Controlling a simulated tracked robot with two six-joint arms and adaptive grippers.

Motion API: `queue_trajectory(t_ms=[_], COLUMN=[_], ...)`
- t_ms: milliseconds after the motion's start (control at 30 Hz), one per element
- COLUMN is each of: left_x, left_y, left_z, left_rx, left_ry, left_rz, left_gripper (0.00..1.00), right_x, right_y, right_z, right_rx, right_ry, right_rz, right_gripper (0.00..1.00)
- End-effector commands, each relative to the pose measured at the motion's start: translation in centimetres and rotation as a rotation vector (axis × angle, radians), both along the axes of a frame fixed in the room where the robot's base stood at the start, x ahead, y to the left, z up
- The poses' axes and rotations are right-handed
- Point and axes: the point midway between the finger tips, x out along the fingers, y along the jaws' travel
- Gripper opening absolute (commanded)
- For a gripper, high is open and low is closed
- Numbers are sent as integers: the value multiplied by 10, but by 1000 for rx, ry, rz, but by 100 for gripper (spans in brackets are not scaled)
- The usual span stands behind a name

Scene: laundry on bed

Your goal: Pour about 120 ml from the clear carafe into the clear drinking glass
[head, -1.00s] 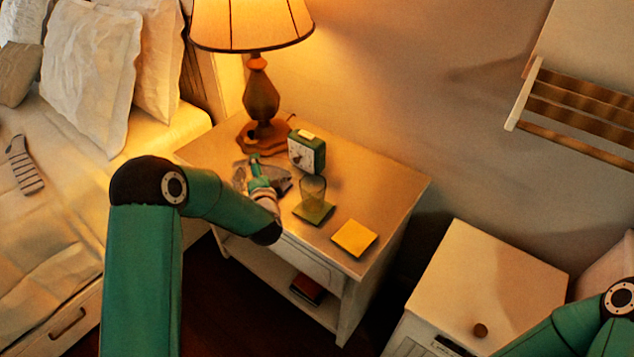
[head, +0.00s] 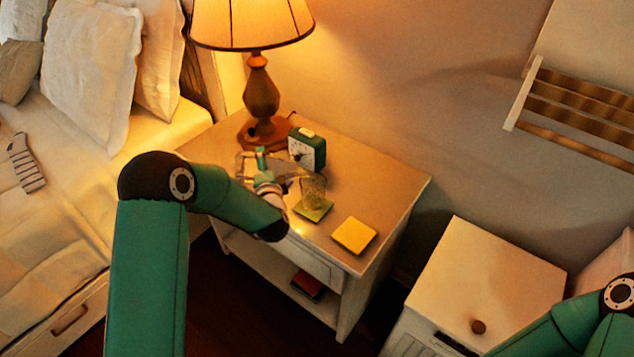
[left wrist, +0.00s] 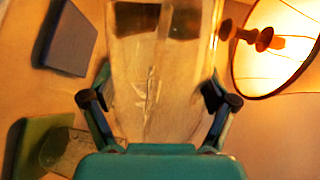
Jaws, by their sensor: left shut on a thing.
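My left gripper (head: 264,178) is shut on the clear carafe (head: 284,171) and holds it above the nightstand. The carafe is tilted to the right, its upper end close to the clear drinking glass (head: 313,190). In the left wrist view the carafe (left wrist: 155,85) stands between the two fingers (left wrist: 158,98). The glass is upright on a green coaster (head: 314,214); it also shows at the lower left of the left wrist view (left wrist: 66,150). I cannot tell how much liquid is in either one. My right gripper is out of view.
A green clock (head: 307,150) stands just behind the carafe and glass. A lamp (head: 262,92) is at the back left of the nightstand (head: 385,190). A yellow coaster (head: 354,236) lies to the right of the glass. The nightstand's right part is clear.

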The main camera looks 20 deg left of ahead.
Motion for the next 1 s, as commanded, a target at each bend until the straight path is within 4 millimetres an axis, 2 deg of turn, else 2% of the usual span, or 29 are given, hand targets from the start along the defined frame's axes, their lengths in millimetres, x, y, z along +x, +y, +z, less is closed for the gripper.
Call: queue_trajectory(t_ms=[200,1000], left_x=[0,0], left_y=[2,4], left_z=[7,9], left_rx=[30,54], left_ry=[-2,2], left_rz=[1,1], left_gripper=[16,16], right_x=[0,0], right_y=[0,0], right_z=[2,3], right_rx=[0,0], right_ry=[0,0], right_rz=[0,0], right_gripper=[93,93])
